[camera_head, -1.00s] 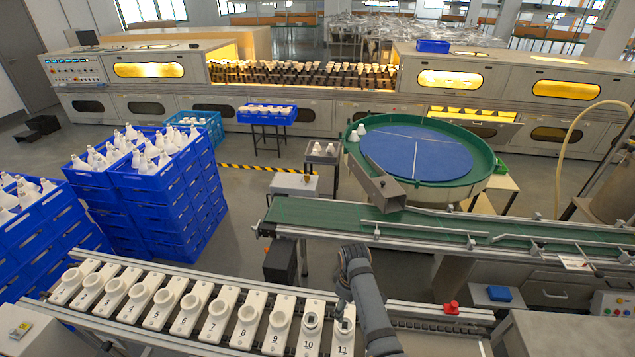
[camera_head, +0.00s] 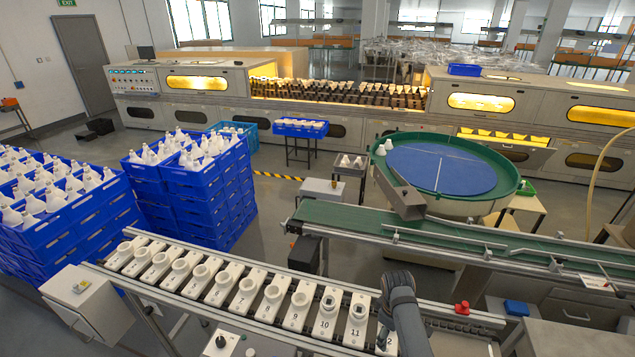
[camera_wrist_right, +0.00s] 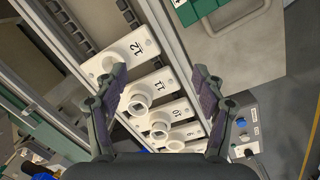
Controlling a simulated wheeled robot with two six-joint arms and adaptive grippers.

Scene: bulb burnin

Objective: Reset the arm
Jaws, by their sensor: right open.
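My right arm (camera_head: 403,318) comes up from the bottom of the head view, over the right end of the row of numbered white holders. In the head view holder 11 (camera_head: 355,325) and holder 10 (camera_head: 324,318) have dark square openings. My left gripper is not in view.
Blue crates (camera_head: 50,215) of white bulbs stand stacked at left. A green conveyor (camera_head: 350,218) runs behind the holders to a round blue turntable (camera_head: 430,170). A red button (camera_head: 462,307) is right of my arm. Grey floor shows between the crates and conveyor.

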